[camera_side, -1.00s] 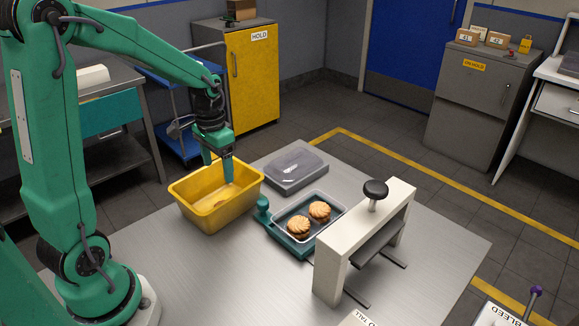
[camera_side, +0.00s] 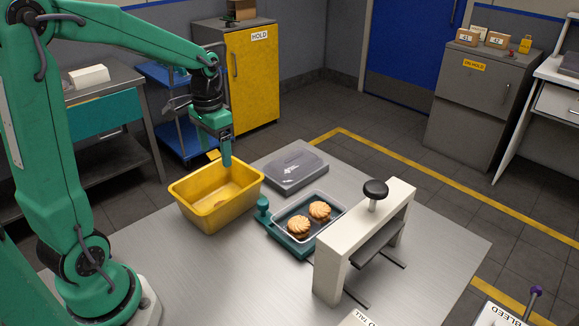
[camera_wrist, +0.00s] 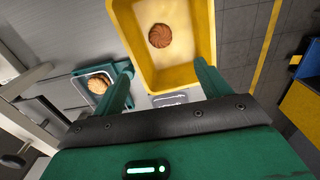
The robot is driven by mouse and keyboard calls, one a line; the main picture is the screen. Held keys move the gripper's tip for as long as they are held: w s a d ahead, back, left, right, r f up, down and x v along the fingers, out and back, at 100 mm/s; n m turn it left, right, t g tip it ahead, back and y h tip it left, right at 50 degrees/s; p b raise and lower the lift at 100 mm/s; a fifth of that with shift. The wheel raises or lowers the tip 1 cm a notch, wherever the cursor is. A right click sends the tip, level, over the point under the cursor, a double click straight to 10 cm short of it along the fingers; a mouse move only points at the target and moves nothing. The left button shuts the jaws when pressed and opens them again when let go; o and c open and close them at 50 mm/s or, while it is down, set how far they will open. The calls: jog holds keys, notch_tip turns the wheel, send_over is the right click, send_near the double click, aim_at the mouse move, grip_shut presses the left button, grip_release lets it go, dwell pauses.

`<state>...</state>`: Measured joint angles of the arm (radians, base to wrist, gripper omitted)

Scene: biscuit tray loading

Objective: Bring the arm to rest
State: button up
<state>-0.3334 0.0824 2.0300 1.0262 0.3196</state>
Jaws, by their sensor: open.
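My gripper (camera_side: 220,158) is open and empty, above the back rim of the yellow bin (camera_side: 230,215). In the wrist view its two fingers (camera_wrist: 163,88) are spread wide with nothing between them. The wrist view shows a brown biscuit (camera_wrist: 160,36) inside the bin (camera_wrist: 128,45). Two golden biscuits (camera_side: 320,211) (camera_side: 298,227) lie in a clear tray (camera_side: 336,208), which sits in a teal holder (camera_side: 298,250) right of the bin. In the wrist view one tray biscuit (camera_wrist: 98,84) shows beside the left finger.
A grey lidded container (camera_side: 296,166) lies behind the tray. A white press frame (camera_side: 335,265) with a black knob (camera_side: 376,189) stands at the right. The metal table (camera_side: 240,280) is clear in front. A yellow cabinet (camera_side: 252,80) stands beyond the table.

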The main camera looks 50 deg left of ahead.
jog(key=s+d+r+t, duration=0.5)
jog(key=s+d+r, duration=0.2)
jog(key=s+d, duration=0.5)
jog(key=shift+r+t, duration=0.2)
jog(key=shift+t, duration=0.1)
